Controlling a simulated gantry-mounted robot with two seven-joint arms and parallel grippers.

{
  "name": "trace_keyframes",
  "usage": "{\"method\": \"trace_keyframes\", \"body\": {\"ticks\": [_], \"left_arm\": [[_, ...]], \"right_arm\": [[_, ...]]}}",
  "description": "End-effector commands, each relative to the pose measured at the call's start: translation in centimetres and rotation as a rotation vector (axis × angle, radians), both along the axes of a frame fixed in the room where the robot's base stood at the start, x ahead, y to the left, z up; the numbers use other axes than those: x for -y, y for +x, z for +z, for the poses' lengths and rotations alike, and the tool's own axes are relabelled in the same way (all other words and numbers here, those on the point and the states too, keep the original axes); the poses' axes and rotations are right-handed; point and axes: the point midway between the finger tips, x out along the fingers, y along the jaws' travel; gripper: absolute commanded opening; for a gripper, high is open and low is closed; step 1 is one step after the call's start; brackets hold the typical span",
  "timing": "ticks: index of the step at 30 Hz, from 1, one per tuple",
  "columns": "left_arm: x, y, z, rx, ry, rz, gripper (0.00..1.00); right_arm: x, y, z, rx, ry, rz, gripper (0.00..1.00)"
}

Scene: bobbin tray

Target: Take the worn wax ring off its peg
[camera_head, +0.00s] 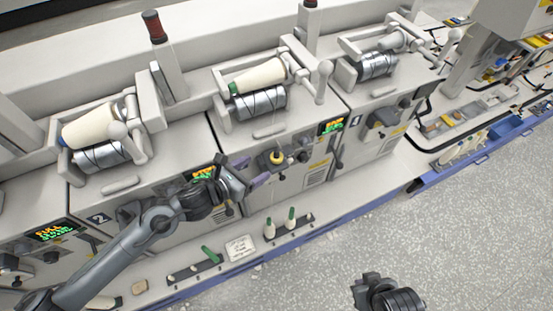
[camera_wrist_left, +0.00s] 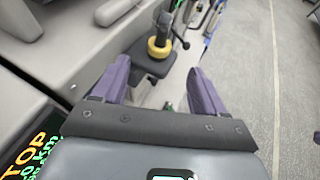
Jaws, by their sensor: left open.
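The yellow wax ring (camera_head: 277,157) sits around a dark upright peg (camera_wrist_left: 163,24) on the front of the middle winding unit. In the left wrist view the ring (camera_wrist_left: 158,48) lies ahead, between the lines of my fingers, at the peg's base. Whether it is worn cannot be told. My left gripper (camera_head: 251,171) is open and empty, its purple fingers apart, just left of the ring and not touching it. My right arm's dark end (camera_head: 386,294) shows at the bottom edge, far from the ring; its fingers cannot be made out.
Winding units with bobbins (camera_head: 262,75) stand in a row behind. A ledge below holds green-tipped cones (camera_head: 291,220), a white note card (camera_head: 240,248) and a dark tray (camera_head: 195,269). A small knob and lever sit right of the ring. The floor at right is clear.

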Motion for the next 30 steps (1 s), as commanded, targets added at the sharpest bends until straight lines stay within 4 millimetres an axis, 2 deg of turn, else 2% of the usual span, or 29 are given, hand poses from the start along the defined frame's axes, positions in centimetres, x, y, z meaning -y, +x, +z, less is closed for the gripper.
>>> {"method": "trace_keyframes", "body": {"ticks": [4,13,22,30], "left_arm": [[1.2,1.3,-0.7,-0.001,-0.003,0.000,0.72],[2.4,2.5,-1.4,-0.001,-0.003,0.000,0.72],[4.5,4.9,-3.0,-0.002,-0.002,0.001,0.72],[4.9,5.4,-3.3,-0.001,-0.001,0.001,0.72]], "right_arm": [[0.0,0.0,-0.1,0.001,-0.001,0.000,0.00],[0.0,0.0,-0.1,0.001,-0.001,0.001,0.00],[0.1,0.0,-0.4,0.000,-0.001,0.001,0.00],[0.1,0.0,-0.4,0.000,-0.001,0.001,0.00]]}}
